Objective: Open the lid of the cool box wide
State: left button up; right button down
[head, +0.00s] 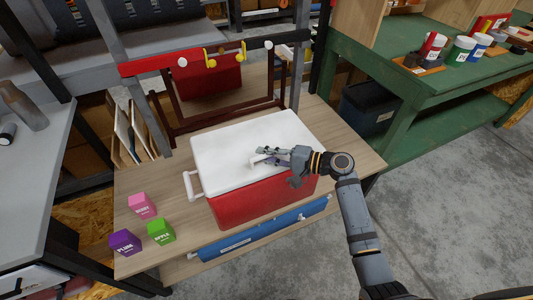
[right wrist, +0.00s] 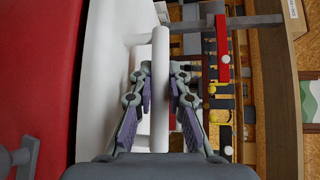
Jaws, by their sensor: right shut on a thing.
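The cool box (head: 262,202) is red with a white lid and stands on the plank bench. The lid (head: 225,145) lies flat over the box and looks closed. A white bar handle (head: 257,161) sticks up on the lid, partly covered by my fingers. My right gripper (head: 268,157) reaches in from the right above the lid and is shut on this handle. In the right wrist view the white handle bar (right wrist: 160,90) runs between the two fingers of the gripper (right wrist: 160,92). My left gripper is not in view.
Pink (head: 142,205), green (head: 161,232) and purple (head: 125,242) cubes stand left of the box. A dark red frame (head: 170,120) stands behind it, below a red rail (head: 150,67) with hooks. A green table (head: 420,90) is at the right.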

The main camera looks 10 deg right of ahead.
jog(key=w+a+r+m+g+h+p, duration=0.2)
jog(key=w+r+p, duration=0.6)
jog(key=r+p, duration=0.3)
jog(key=shift+a+r+m+g+h+p, duration=0.3)
jog(key=shift+r+m+p, duration=0.1)
jog(key=shift+p, duration=1.6)
